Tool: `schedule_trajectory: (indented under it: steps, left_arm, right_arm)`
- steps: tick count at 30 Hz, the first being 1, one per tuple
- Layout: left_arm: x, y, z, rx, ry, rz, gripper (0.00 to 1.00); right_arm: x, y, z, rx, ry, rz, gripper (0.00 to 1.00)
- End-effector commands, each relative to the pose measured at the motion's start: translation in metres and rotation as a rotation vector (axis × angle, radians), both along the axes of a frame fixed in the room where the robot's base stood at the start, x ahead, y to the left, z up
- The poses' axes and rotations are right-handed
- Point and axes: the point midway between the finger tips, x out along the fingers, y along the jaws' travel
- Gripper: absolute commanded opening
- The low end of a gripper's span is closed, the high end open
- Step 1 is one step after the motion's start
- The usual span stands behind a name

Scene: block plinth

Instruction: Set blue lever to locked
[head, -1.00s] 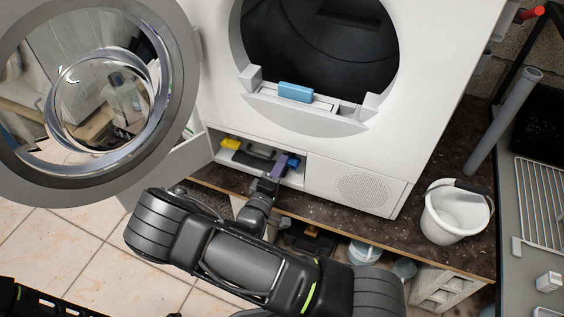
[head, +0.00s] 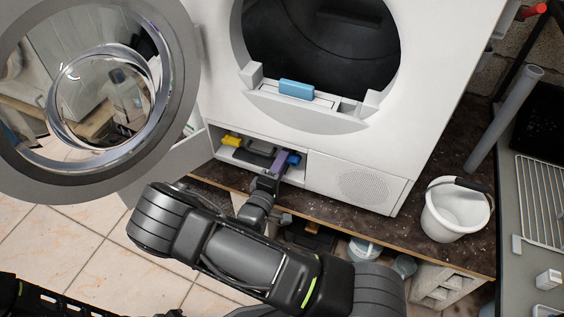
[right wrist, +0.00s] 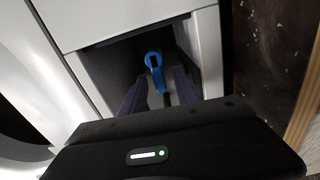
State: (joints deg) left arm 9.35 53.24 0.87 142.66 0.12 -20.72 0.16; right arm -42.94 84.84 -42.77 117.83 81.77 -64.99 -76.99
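The blue lever (head: 294,159) sits in the low open compartment at the front of the white machine. In the right wrist view the blue lever (right wrist: 155,64) has a round, ring-like head and a shaft running down between my fingers. My right gripper (head: 278,163) reaches into the compartment, its purple fingers just left of the lever in the head view. In the right wrist view my right gripper (right wrist: 161,84) is open, one finger on each side of the lever with visible gaps. The lever's base is hidden. My left gripper is out of view.
A yellow part (head: 231,141) and a dark grey part (head: 254,157) lie left in the compartment (head: 299,176). The round door (head: 185,70) stands open at left. A light-blue latch piece (head: 296,89) is on the opening's rim. A white bucket (head: 452,221) stands at right.

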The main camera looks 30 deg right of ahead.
Motion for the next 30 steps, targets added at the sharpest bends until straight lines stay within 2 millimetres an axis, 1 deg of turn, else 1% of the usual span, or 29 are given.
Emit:
schedule_trajectory:
  steps: [8,11,21,24,30]
  left_arm:
    - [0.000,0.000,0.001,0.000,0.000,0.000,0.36]
    - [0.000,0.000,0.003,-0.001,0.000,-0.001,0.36]
    - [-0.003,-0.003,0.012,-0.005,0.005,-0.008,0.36]
    - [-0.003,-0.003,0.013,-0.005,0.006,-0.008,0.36]
    - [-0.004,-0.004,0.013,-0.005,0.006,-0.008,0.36]
  right_arm:
    - [-0.002,0.003,0.000,0.000,0.000,0.001,0.36]
    - [-0.007,0.012,0.001,0.002,0.001,0.002,0.36]
    - [-0.038,0.055,0.001,0.002,0.001,0.001,0.36]
    - [-0.043,0.062,0.001,0.000,0.000,0.002,0.36]
    - [-0.045,0.064,0.000,0.000,0.000,-0.001,0.36]
